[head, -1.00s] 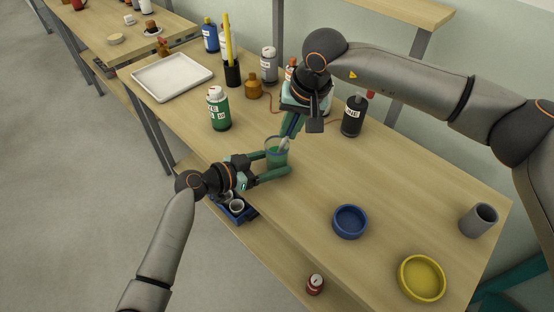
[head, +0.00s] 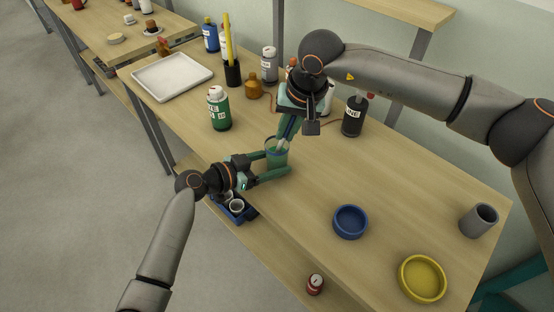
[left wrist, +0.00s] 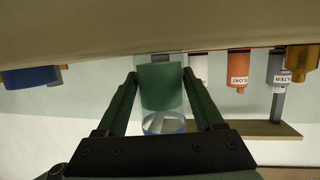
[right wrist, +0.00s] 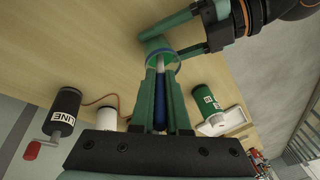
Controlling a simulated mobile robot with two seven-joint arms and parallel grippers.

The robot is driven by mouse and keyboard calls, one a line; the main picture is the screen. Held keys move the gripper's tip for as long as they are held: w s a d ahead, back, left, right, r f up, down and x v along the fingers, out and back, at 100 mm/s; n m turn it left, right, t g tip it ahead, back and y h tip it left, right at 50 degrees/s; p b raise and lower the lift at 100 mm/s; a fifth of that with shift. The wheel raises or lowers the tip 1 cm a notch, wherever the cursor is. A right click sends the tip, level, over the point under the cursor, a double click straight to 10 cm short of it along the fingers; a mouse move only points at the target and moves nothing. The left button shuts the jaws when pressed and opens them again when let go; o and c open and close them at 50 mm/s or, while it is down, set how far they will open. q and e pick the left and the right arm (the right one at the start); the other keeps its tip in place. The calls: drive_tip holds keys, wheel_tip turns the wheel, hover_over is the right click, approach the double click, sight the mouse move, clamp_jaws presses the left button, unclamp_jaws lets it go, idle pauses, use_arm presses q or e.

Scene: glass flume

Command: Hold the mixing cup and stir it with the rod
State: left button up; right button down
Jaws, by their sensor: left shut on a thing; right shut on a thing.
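The mixing cup (head: 277,158) is a clear cup with green contents, upright on the bench. It also shows upside down in the left wrist view (left wrist: 160,88). My left gripper (head: 274,164) is shut on the cup, one finger on each side. My right gripper (head: 288,128) is above the cup, pointing down, shut on the rod. In the right wrist view the rod (right wrist: 160,108) has a blue grip between the fingers, and its pale lower end reaches into the cup's mouth. The rod's tip is hidden in the green contents.
A blue dish (head: 350,222), a yellow dish (head: 422,278) and a grey cup (head: 479,220) are at the right. A white tray (head: 172,77) lies at the back left.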

drive_tip(key=v, duration=0.9)
idle(0.6)
idle(0.4)
wheel_tip(320, 180, up, 5)
drive_tip(key=shift+f, duration=0.1)
idle(0.4)
use_arm(q)
drive_tip(key=o, duration=1)
drive_tip(key=shift+a, duration=0.1)
